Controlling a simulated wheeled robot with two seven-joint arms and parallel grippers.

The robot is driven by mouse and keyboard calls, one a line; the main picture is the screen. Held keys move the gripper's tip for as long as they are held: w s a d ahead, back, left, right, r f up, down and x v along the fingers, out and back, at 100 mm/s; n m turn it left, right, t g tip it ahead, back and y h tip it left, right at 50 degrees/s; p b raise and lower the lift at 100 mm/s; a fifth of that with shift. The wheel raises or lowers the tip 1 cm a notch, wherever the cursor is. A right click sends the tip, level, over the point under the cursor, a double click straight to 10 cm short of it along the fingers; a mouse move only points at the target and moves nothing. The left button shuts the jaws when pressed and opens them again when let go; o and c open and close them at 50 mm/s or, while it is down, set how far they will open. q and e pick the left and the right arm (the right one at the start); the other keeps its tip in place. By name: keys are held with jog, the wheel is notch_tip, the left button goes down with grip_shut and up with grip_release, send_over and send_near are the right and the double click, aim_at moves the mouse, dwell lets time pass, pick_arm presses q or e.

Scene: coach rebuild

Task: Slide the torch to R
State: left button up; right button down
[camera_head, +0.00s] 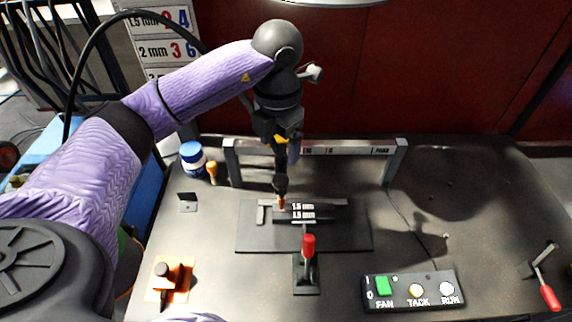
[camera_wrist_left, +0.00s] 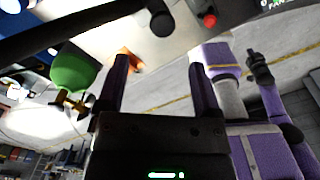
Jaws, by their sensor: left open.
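The torch (camera_head: 281,184) is a dark upright body with a copper-coloured tip, near the left end of the gantry rail (camera_head: 340,150). Its tip is just above the dark plates marked 1.5 mm (camera_head: 310,214).
A red-handled clamp (camera_head: 309,246) stands before the plates. A switch box (camera_head: 412,291) is at the front, with a red lever (camera_head: 548,295) farther right. A blue-capped bottle (camera_head: 192,156) is left of the gantry, an orange fixture (camera_head: 170,283) front left. The right rear bench is clear.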

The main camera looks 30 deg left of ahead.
aim_at(280, 178)
pick_arm(q)
notch_tip(280, 178, down, 9)
jog(key=shift+s+r, duration=0.1)
jog(key=shift+r, duration=0.1)
grip_shut()
dwell(0.4)
